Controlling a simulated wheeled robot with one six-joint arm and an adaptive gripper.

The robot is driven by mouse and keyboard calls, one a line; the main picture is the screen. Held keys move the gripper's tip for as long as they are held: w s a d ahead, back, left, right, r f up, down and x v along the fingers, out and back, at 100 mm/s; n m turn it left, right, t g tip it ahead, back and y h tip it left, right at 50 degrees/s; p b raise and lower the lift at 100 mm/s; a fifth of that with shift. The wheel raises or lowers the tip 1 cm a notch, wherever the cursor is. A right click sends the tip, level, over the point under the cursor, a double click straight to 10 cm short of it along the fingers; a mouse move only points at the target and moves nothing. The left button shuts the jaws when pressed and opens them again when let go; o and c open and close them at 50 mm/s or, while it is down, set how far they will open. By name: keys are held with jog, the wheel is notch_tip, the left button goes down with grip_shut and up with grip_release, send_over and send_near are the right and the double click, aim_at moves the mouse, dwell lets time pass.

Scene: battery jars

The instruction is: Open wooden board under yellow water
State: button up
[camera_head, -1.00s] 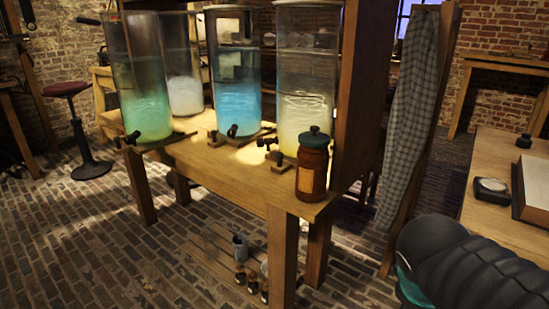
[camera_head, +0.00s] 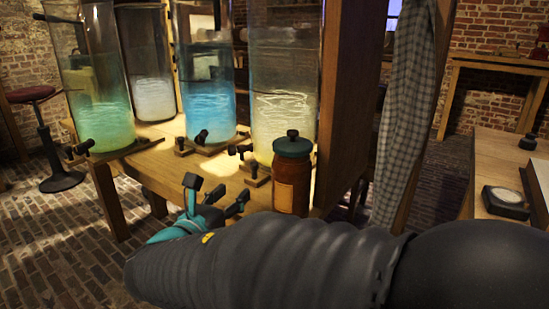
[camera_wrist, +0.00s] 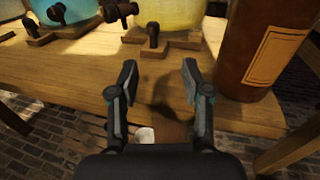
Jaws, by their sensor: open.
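The glass jar of yellow water (camera_head: 284,115) stands on the wooden table near its right end. The small wooden board (camera_head: 261,181) lies at the jar's foot, with a black peg or knob on its front part; in the wrist view the board (camera_wrist: 184,40) and its dark knob (camera_wrist: 153,36) are beyond my fingers. A black tap (camera_head: 240,150) juts left from the jar. My gripper (camera_head: 214,203) is open and empty, in front of the table edge and short of the board. In the wrist view my gripper (camera_wrist: 159,74) has its fingers spread toward the knob.
A brown bottle with a green lid (camera_head: 293,180) stands close to the right of the board. Jars of blue (camera_head: 208,100), green (camera_head: 103,125) and pale (camera_head: 152,90) liquid stand to the left. A wooden post (camera_head: 345,90) rises behind the bottle.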

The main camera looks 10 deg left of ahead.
aim_at(252, 166)
jog(key=shift+n, duration=0.3)
jog(key=w, duration=0.9)
jog(key=w+d, duration=0.1)
jog(key=w, duration=0.4)
jog(key=shift+w+r, duration=0.15)
jog(key=shift+r, duration=0.1)
grip_shut()
